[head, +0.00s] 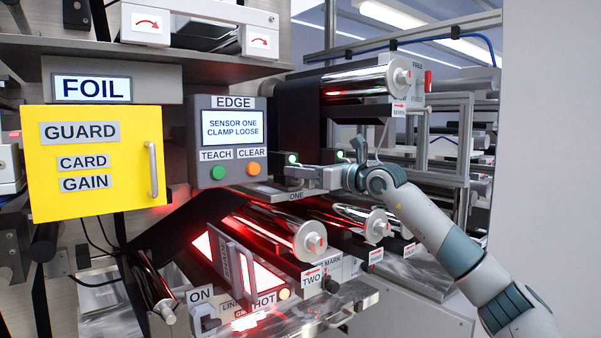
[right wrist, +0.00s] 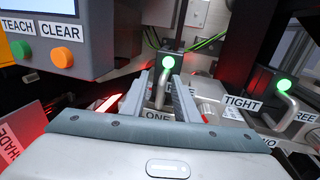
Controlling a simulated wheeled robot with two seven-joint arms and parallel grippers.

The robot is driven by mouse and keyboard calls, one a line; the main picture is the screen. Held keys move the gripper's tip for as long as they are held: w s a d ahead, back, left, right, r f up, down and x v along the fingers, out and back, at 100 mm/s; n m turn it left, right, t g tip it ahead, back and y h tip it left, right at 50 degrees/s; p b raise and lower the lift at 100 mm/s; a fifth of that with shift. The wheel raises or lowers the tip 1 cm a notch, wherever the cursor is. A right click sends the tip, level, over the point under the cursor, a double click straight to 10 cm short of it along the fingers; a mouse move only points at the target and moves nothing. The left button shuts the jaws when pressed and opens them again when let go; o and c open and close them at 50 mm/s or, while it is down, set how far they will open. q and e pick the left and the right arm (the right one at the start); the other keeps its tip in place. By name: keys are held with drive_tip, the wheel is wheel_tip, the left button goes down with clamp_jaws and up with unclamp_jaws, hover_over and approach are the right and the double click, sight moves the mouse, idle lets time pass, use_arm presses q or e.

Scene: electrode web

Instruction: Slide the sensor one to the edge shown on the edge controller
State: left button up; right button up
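The edge controller (head: 199,150) has a lit screen (head: 232,127) reading "SENSOR ONE CLAMP LOOSE", above a green TEACH button (head: 218,173) and an orange CLEAR button (head: 253,169). Sensor one (head: 292,159) has a green light and stands above the label ONE (head: 296,196). My right gripper (head: 287,177) is at it. In the right wrist view, sensor one's bent metal handle (right wrist: 161,88) stands between the spread fingers (right wrist: 160,92), with apparent gaps beside it. The FREE label behind is partly covered. My left gripper is not in view.
A second green-lit sensor (right wrist: 283,84) stands to the right, near a TIGHT label (right wrist: 242,103). Shiny rollers (head: 290,230) and a red-glowing area marked HOT (head: 264,299) lie below. A yellow guard box (head: 100,195) is at left.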

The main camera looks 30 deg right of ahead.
drive_tip(key=shift+d, duration=0.1)
use_arm(q)
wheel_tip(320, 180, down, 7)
drive_tip(key=b, duration=0.7)
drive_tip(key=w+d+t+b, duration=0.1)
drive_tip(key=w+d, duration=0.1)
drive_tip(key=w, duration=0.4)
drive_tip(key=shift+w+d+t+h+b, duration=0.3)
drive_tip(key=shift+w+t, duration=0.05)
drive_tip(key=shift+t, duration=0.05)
use_arm(e)
drive_tip(key=v, duration=1.7)
drive_tip(key=shift+s, duration=0.25)
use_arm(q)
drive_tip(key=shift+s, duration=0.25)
use_arm(e)
drive_tip(key=shift+r, duration=0.1)
